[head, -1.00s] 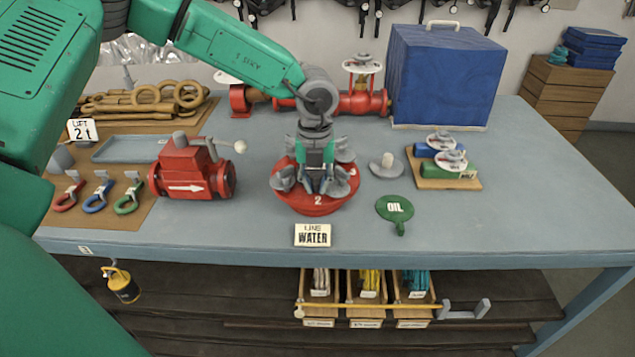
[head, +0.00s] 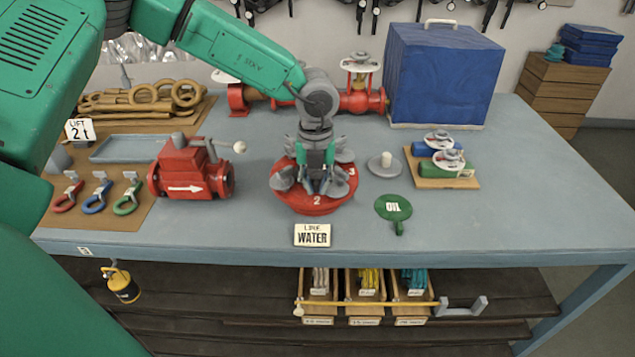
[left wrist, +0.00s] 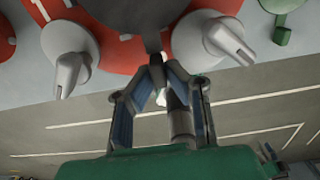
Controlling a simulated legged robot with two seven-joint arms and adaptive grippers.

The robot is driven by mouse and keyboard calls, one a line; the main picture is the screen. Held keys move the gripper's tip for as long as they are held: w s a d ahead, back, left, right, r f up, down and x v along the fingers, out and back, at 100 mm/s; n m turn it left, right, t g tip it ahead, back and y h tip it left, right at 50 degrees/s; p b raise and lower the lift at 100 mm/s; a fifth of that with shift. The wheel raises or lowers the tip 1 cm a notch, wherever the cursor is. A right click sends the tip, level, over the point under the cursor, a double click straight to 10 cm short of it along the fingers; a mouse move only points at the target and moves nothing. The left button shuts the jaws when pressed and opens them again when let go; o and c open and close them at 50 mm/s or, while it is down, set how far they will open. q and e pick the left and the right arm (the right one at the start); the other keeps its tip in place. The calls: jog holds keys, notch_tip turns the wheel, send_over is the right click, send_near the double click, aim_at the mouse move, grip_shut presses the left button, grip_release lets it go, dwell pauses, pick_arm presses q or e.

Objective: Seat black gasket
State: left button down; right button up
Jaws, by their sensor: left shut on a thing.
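The red round flange (head: 312,203), marked 2 and 3, sits on the bench with grey clamps around its rim. My left gripper (head: 318,186) points down over its middle. In the left wrist view, the left gripper (left wrist: 158,68) has its fingertips closed at the near edge of a dark round disc, which looks like the black gasket (left wrist: 125,18). The disc lies over the red flange with a grey clamp (left wrist: 212,40) on either side.
A red valve body (head: 190,178) stands left of the flange. A grey disc with a pale peg (head: 385,165) and a green OIL tag (head: 393,208) lie right. A LINE WATER sign (head: 312,236) stands in front. The right bench end is clear.

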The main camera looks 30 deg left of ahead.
pick_arm(q)
jog(key=shift+a+f, duration=0.2)
jog(key=shift+a, duration=0.4)
jog(key=shift+d+f, duration=0.2)
jog(key=shift+d, duration=0.3)
jog(key=shift+a+r+p, duration=0.1)
jog(key=shift+a+p, duration=0.1)
jog(key=shift+p, duration=0.1)
jog(key=shift+a, duration=0.1)
pick_arm(e)
jog(key=shift+a+r, duration=0.35)
pick_arm(q)
jog(key=shift+a, duration=0.15)
jog(key=shift+f+b, duration=0.3)
jog(key=shift+f, duration=0.5)
pick_arm(e)
jog(key=shift+d+f, duration=0.1)
jog(key=shift+f, duration=0.15)
dwell(0.6)
pick_arm(q)
jog(key=c, duration=1.5)
grip_release()
jog(key=shift+s, duration=0.1)
pick_arm(e)
jog(key=shift+s+a, duration=0.1)
jog(key=shift+a, duration=0.1)
